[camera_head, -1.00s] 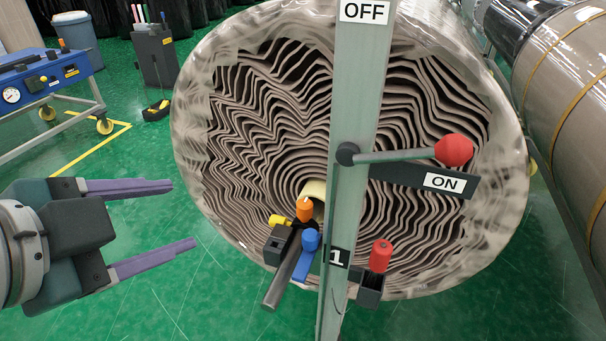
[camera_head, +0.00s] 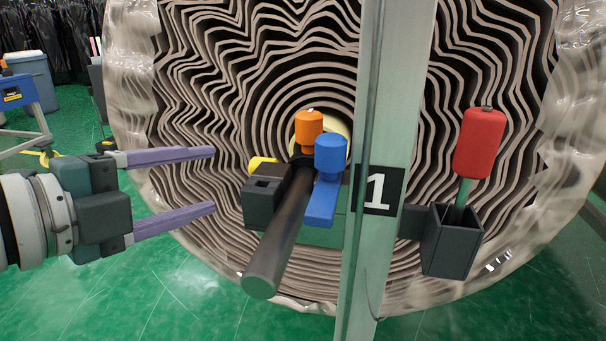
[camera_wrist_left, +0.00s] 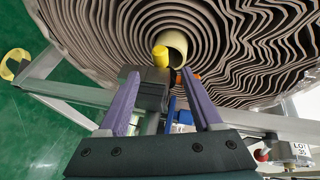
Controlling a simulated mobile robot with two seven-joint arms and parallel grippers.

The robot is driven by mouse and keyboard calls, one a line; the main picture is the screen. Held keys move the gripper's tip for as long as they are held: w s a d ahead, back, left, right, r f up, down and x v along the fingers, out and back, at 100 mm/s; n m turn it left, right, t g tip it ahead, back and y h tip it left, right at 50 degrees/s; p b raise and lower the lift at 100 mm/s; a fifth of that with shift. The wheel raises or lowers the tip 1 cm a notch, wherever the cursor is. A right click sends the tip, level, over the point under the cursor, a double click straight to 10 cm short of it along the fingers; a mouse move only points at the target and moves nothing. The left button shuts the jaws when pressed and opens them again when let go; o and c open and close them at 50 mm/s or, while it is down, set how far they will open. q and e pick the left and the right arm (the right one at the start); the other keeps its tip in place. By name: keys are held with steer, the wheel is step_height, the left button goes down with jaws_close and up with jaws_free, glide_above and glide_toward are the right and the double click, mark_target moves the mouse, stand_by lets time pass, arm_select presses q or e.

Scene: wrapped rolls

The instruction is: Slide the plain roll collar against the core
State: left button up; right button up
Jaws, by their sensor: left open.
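The large plain roll (camera_head: 185,85) stands end-on, with wavy grey-brown layers around a cream core (camera_head: 336,124). The core also shows in the wrist view (camera_wrist_left: 176,42). A dark rod (camera_head: 277,235) juts out in front of the core, with an orange knob (camera_head: 309,128), a blue handle (camera_head: 330,157) and a yellow knob (camera_head: 262,166) around it. A dark ring under the orange knob may be the collar; I cannot tell whether it touches the core. My left gripper (camera_head: 213,180) is open and empty, left of the dark block (camera_head: 262,203). My right gripper is not in view.
A grey upright post (camera_head: 392,100) marked 1 stands just right of the rod. A red-handled tool (camera_head: 480,145) sits in a dark holder (camera_head: 452,245) beyond it. A blue cart (camera_head: 14,95) and a bin (camera_head: 35,80) stand far left. Green floor is clear at lower left.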

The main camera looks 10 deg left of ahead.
mark_target(249, 172)
arm_select(q)
steer(key=b+x, duration=0.3)
steer(key=x, duration=0.5)
steer(key=shift+w+d+f, duration=0.1)
steer(key=shift+w+d, duration=0.1)
steer(key=shift+w, duration=0.05)
steer(key=shift+w+d+b, duration=0.2)
steer(key=shift+w+b, duration=0.1)
steer(key=shift+w, duration=0.1)
jaws_close()
stand_by(0.8)
